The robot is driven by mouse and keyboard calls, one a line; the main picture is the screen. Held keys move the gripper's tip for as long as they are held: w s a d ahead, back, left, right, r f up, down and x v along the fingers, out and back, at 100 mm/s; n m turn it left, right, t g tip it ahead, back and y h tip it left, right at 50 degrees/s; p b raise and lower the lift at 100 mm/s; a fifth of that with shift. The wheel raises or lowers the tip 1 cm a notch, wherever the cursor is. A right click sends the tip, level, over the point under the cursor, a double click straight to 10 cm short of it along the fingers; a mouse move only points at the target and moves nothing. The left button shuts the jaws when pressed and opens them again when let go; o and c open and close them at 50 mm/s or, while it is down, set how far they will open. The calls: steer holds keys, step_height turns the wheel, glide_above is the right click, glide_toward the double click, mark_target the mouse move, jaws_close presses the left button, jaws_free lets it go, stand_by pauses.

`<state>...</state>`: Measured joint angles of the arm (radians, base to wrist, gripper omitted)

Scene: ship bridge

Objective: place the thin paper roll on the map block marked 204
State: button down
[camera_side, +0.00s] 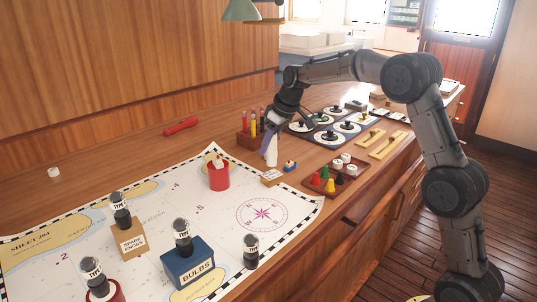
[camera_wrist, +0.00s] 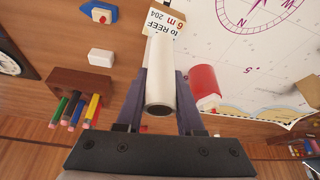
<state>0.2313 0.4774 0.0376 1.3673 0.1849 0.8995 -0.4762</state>
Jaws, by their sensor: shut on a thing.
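The thin paper roll is a white tube (camera_wrist: 160,85) with its open end toward the wrist camera. My gripper (camera_wrist: 160,72) is shut on it, one finger on each side. In the side view the roll (camera_side: 271,156) hangs upright below my gripper (camera_side: 269,143). The map block marked 204 (camera_wrist: 168,22) is a small tan block with a white label reading "to REEF 6 m". In the side view this block (camera_side: 271,177) lies at the chart's edge, just in front of the roll's lower end. The roll's far end overlaps the block's edge in the wrist view; I cannot tell if they touch.
A red cylinder (camera_side: 219,176) stands on the chart (camera_side: 190,205) to the left. A wooden pencil holder (camera_side: 246,140) is close behind my gripper.

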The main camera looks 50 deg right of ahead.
mark_target(268, 154)
steer(key=shift+f, duration=1.5)
steer(key=shift+f, duration=0.1)
steer(key=c, duration=0.5)
jaws_free()
